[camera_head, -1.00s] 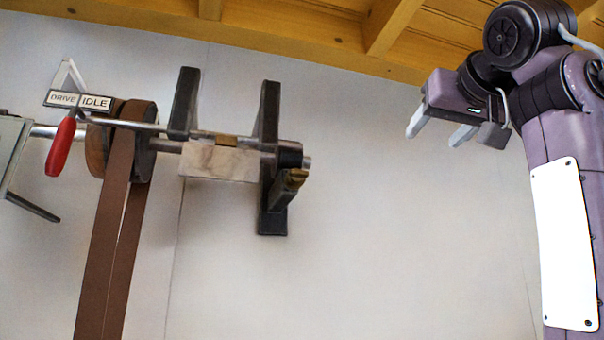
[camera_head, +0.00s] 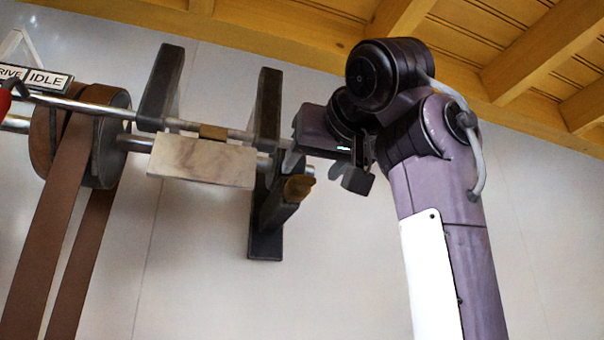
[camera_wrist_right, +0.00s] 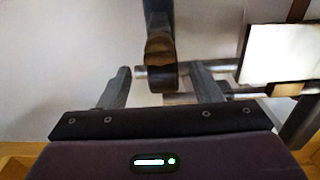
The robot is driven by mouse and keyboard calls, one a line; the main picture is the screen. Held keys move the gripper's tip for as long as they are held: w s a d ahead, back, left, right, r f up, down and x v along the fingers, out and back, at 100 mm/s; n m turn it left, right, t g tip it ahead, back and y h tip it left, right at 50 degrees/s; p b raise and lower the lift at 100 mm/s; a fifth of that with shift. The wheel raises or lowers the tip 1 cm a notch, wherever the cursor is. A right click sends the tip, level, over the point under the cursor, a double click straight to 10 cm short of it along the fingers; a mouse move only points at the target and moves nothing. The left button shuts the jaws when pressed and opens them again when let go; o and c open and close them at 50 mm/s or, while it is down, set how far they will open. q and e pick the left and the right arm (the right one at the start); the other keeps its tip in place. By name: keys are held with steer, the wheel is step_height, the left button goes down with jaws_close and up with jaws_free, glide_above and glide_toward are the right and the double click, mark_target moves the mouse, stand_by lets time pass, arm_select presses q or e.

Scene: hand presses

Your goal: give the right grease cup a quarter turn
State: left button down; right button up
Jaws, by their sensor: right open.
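The right grease cup (camera_head: 298,188) is a small brass-coloured piece under the bearing of the right dark hanger (camera_head: 266,115). In the right wrist view the cup (camera_wrist_right: 160,48) appears centred, roughly in line with the gap between my fingertips and seemingly just beyond them. My right gripper (camera_head: 325,170) is open and empty, close to the right side of the hanger; its fingers show either side of the gap in the wrist view (camera_wrist_right: 160,72). I cannot tell whether a finger touches anything. My left gripper is out of view. No second grease cup is discernible.
A steel shaft (camera_head: 135,142) runs through both hangers, with a pale board (camera_head: 203,162) in front. A pulley with brown belts (camera_head: 72,215) and a DRIVE/IDLE sign (camera_head: 48,79) stand at left. Wooden ceiling beams (camera_head: 535,68) are above. The wall below the hanger is clear.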

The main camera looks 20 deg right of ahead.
mark_target(306, 177)
steer(key=w+p, duration=0.2)
steer(key=w, duration=0.3)
steer(key=shift+w+f, duration=0.1)
steer(key=shift+w, duration=0.25)
steer(key=shift+s, duration=0.25)
steer(key=shift+s+a, duration=0.1)
steer(key=shift+c, duration=1.4)
steer(key=c, duration=0.7)
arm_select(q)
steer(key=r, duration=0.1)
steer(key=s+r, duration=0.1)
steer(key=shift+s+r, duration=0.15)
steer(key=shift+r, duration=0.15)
